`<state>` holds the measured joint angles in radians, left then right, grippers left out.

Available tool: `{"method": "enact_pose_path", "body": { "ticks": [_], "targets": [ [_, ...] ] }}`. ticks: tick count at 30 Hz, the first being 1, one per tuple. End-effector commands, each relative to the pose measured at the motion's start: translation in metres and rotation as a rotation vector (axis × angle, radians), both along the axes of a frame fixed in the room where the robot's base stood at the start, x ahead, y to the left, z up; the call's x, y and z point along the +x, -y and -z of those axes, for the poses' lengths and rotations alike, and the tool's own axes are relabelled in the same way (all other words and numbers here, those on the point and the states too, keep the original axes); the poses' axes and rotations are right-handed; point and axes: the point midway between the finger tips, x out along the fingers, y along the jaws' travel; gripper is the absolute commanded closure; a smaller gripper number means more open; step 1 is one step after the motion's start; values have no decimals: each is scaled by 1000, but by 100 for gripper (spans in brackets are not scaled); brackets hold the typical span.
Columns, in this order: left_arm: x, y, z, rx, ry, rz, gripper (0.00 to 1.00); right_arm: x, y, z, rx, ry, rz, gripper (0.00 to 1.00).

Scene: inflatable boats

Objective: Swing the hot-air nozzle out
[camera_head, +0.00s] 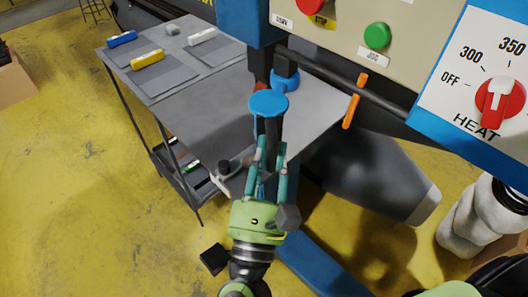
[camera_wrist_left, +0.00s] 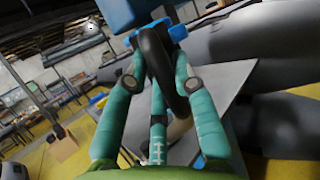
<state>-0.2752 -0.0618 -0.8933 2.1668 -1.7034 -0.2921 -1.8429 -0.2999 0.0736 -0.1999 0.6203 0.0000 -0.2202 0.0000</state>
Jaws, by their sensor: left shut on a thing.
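My left gripper (camera_head: 270,152) is shut on a dark handle (camera_head: 269,128) below a round blue disc (camera_head: 268,103), beside the machine. In the left wrist view, the teal fingers (camera_wrist_left: 160,52) close around a dark, curved bar (camera_wrist_left: 158,62) just under a blue part. I cannot tell which piece is the hot-air nozzle itself; the fingers and blue disc hide part of the held assembly. My right gripper is not in view.
A grey table (camera_head: 180,115) behind the gripper holds blue, yellow and white bars on grey sheets. An orange-gripped lever (camera_head: 355,100) and a grey tapered tube (camera_head: 370,175) are to the right. White rolls (camera_head: 480,220) stand at lower right. Yellow floor (camera_head: 90,220) is open at left.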

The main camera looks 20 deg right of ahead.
Motion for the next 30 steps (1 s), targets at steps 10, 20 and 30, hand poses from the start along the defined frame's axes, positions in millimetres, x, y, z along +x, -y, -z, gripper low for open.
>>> {"method": "enact_pose_path", "body": {
  "ticks": [10,20,30],
  "targets": [
    [-3,4,-2,8,12,12,49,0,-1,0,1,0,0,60],
    [-2,3,-3,4,11,12,49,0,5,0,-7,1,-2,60],
    [-10,-1,4,9,4,10,49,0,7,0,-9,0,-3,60]
  ]
}}
